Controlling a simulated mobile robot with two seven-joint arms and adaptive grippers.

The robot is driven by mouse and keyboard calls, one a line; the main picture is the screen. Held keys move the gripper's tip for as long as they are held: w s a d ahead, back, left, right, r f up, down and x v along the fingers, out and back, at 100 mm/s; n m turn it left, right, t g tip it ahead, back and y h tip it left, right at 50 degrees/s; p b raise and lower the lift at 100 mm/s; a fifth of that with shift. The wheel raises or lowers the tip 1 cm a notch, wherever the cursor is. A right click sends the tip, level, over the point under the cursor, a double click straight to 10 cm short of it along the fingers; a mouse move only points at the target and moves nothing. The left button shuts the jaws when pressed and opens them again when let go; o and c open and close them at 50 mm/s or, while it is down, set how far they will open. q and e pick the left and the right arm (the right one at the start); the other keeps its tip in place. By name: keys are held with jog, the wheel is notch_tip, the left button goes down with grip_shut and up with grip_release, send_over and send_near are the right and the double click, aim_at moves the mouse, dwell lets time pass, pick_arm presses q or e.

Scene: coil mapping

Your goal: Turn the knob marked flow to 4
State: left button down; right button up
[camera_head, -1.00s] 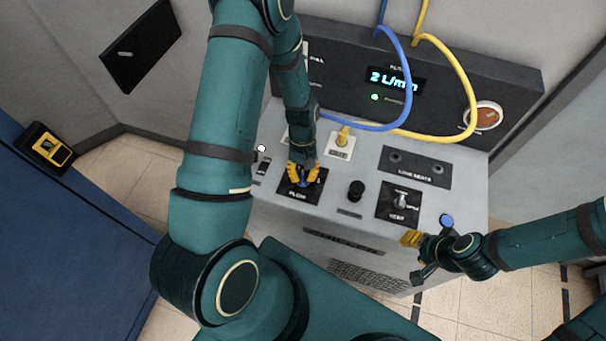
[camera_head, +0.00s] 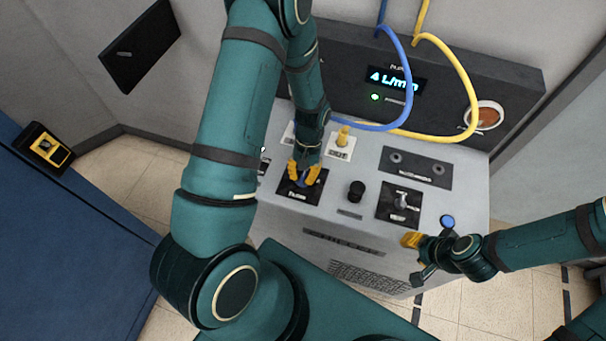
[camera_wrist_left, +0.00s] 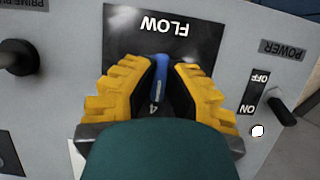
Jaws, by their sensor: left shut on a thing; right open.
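The flow knob is blue with a white pointer line; in the left wrist view the knob (camera_wrist_left: 161,78) sits on a black plate (camera_wrist_left: 205,30) marked FLOW, and the line points toward a "4" beside it. My left gripper (camera_wrist_left: 160,85) is shut on the knob, with yellow ribbed fingers on both sides. In the head view the left gripper (camera_head: 304,172) comes down on the black plate and hides most of the knob. The display (camera_head: 393,78) reads 4 L/min. My right gripper (camera_head: 412,241) is open and empty beside the console's right front edge.
On the console top (camera_head: 345,210) stand a black knob (camera_head: 357,191), a vent switch plate (camera_head: 399,204) and a plate with two sockets (camera_head: 415,167). A blue hose (camera_head: 410,60) and a yellow hose (camera_head: 465,75) loop above. The power switch (camera_wrist_left: 280,107) is near the left gripper.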

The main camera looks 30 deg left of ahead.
pick_arm(q)
jog(key=shift+s, duration=0.1)
jog(key=c, duration=1)
grip_release()
jog(key=v, duration=1.2)
jog(key=shift+f, duration=0.1)
